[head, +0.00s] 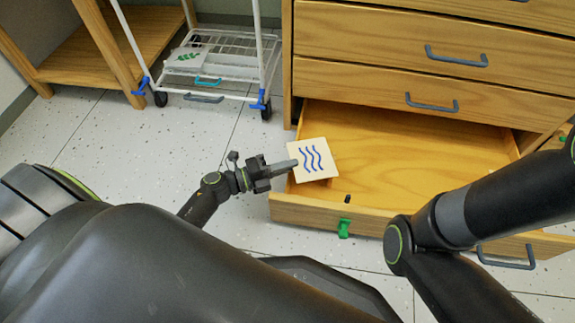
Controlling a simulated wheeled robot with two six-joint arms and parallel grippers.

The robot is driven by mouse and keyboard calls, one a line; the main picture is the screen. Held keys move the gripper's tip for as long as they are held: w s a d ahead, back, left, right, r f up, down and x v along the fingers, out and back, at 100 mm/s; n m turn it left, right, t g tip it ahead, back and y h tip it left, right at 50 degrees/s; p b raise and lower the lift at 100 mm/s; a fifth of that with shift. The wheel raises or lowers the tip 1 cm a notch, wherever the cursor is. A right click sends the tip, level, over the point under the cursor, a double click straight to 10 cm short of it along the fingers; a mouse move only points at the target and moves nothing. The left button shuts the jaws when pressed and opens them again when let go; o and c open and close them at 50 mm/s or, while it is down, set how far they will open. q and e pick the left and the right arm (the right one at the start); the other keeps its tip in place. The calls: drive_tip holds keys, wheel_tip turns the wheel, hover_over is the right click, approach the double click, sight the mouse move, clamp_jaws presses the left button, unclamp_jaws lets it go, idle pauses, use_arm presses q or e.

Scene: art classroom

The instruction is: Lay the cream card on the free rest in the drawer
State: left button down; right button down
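The cream card (314,160) has blue wavy lines and is over the left front part of the open drawer (400,148). My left gripper (283,167) comes in from the left with its fingers at the card's left edge, and looks shut on it. Whether the card touches anything below cannot be told. A darker patch shows under its lower edge. No rest can be clearly made out in the drawer; the card and my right arm hide parts of it. My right arm crosses the drawer's right front side, and its gripper is out of view.
A small black piece (347,198) is at the drawer's front wall, and a green clip (344,228) is on its front. A white wire trolley (225,50) at the back left holds a white card with green waves (187,57). The drawer's middle floor looks bare.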

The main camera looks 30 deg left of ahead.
use_arm(q)
drive_tip(key=c, duration=1.7)
unclamp_jaws()
drive_tip(key=shift+p+v, duration=2.05)
drive_tip(key=shift+v, duration=3.95)
drive_tip(key=shift+r, duration=0.15)
